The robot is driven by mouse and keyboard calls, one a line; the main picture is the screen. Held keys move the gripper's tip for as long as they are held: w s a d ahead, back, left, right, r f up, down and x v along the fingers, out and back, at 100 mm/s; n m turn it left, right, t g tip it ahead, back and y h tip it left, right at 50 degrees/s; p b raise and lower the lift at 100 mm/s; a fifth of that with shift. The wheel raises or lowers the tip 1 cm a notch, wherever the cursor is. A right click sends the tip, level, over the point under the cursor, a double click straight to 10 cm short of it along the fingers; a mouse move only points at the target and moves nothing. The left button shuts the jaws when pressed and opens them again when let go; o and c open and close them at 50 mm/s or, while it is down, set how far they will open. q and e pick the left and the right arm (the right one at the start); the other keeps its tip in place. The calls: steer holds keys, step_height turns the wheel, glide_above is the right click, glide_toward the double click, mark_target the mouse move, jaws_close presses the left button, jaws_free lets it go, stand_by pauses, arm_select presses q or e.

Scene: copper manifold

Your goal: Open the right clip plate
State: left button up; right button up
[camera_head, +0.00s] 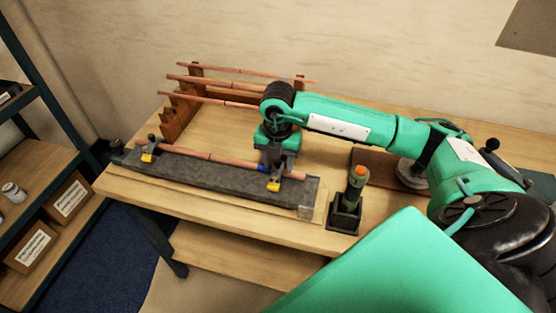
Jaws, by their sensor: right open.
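The right clip plate (273,186) shows as a small yellow piece near the right end of a dark grey block (225,182) on the wooden bench. My right gripper (271,168) comes down from above, right at this clip, and hides most of it. It is open; whether it touches the clip, I cannot tell. A copper pipe (205,154) lies along the block and runs behind the gripper. The left clip (147,156), yellow with a dark knob, sits at the block's left end. My left gripper is not in view.
A wooden rack (174,119) with several copper pipes (215,81) stands at the back left. A shelf with boxes (67,198) is at far left.

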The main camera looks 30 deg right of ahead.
steer(key=shift+c, duration=0.7)
steer(key=shift+s, duration=0.1)
steer(key=c, duration=0.7)
steer(key=shift+w+d+r+g+y, duration=0.3)
steer(key=shift+d, duration=0.05)
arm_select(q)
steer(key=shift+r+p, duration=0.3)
arm_select(e)
steer(key=shift+w+d+r, duration=0.1)
steer(key=shift+w+d, duration=0.1)
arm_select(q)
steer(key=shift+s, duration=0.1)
arm_select(e)
steer(key=shift+w+d+r+g+y, duration=0.25)
steer(key=shift+w+d+g+y, duration=0.3)
steer(key=shift+y, duration=0.25)
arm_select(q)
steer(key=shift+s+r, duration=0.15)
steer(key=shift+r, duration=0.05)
arm_select(e)
steer(key=shift+d+f, duration=0.1)
steer(key=shift+d, duration=0.05)
